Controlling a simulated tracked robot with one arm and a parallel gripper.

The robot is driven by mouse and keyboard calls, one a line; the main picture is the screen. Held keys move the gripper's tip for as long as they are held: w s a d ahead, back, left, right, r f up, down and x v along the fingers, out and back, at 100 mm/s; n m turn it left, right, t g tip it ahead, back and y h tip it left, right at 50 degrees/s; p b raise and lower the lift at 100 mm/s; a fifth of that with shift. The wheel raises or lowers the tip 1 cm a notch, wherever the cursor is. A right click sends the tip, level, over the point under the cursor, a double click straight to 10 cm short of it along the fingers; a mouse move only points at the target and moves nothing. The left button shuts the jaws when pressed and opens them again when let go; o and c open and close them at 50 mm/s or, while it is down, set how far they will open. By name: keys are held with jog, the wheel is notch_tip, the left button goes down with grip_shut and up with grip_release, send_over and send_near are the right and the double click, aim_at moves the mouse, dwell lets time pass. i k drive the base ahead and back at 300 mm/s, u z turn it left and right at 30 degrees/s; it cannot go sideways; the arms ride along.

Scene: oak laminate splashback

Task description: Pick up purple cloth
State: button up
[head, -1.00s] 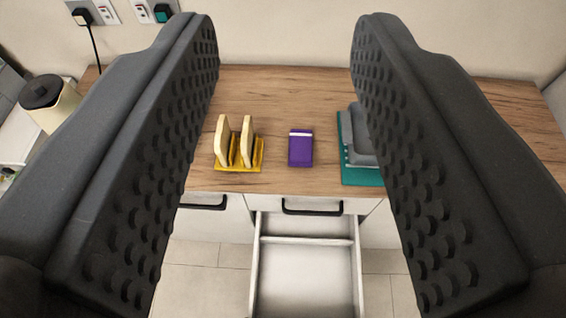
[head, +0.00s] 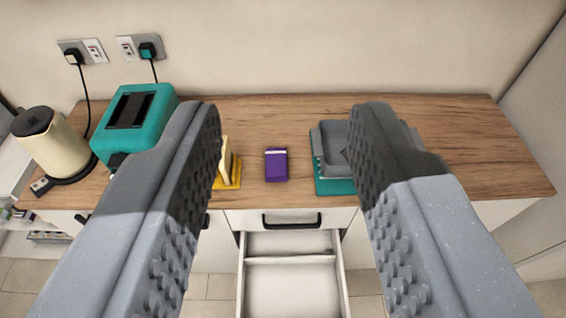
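The purple cloth (head: 276,167) is a small folded block with a white stripe near its far edge. It lies flat on the wooden counter (head: 270,112), above the open drawer. My gripper (head: 287,125) is open and empty. Its two dark, studded fingers stand wide apart in the head view, with the cloth showing in the gap between them. The fingers are nearer the camera than the cloth and do not touch it. The left finger hides part of the yellow rack, and the right finger covers part of the grey and teal item.
A yellow rack (head: 231,175) stands left of the cloth, and a teal tray (head: 333,186) with a grey item (head: 333,140) is to the right. A teal toaster (head: 135,125) and cream kettle (head: 50,145) are at left. An open, empty-looking white drawer (head: 292,285) juts out below.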

aim_at(276, 160)
jog(key=i, duration=0.9)
jog(key=u, duration=0.05)
